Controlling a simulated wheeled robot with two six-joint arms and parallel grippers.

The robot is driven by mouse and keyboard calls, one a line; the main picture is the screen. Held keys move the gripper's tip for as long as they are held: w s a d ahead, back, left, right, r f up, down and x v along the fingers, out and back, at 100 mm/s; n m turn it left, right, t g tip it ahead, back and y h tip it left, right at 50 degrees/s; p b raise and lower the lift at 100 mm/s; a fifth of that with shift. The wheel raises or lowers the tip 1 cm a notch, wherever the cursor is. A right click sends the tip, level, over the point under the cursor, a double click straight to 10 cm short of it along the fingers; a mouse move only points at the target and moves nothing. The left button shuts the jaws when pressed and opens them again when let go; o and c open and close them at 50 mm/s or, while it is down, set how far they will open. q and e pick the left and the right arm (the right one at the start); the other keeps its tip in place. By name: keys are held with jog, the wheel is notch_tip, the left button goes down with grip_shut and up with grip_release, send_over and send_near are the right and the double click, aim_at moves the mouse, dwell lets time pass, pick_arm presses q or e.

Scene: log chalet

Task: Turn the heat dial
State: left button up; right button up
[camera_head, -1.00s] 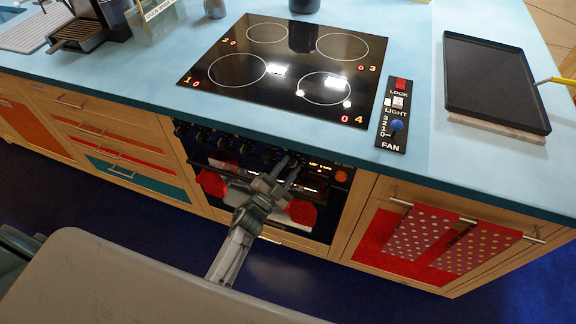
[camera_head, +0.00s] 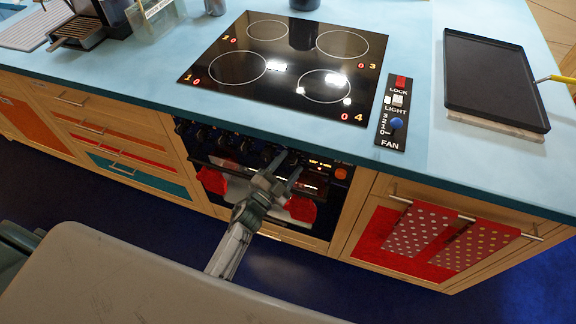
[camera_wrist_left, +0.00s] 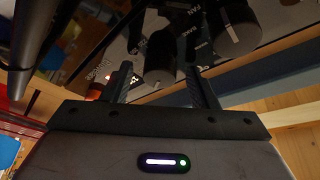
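A row of black dials (camera_head: 225,142) runs along the top of the oven front under the counter edge. I cannot read which one is the heat dial. My left gripper (camera_head: 288,162) is in front of the dials' right part, with its fingers pointing at the panel. In the left wrist view the gripper (camera_wrist_left: 160,80) is open, and a black dial (camera_wrist_left: 160,62) shows between the fingertips. I cannot tell whether they touch it. A second dial (camera_wrist_left: 236,32) is to its right, with small printed labels near both. My right gripper is not in view.
An orange knob (camera_head: 341,173) is right of the gripper. The oven (camera_head: 318,213) has red mitts (camera_head: 301,210) on its front. Above are the blue counter (camera_head: 150,85), glass hob (camera_head: 290,70) and fan panel (camera_head: 392,115). Towels (camera_head: 440,235) hang at the right.

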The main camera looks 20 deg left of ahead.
pick_arm(q)
jog(key=shift+s, duration=0.1)
jog(key=shift+s+a+f, duration=0.15)
jog(key=shift+s+f, duration=0.05)
jog(key=shift+s, duration=0.1)
jog(key=b+v, duration=0.3)
jog(key=v, duration=0.7)
jog(key=shift+r, duration=0.1)
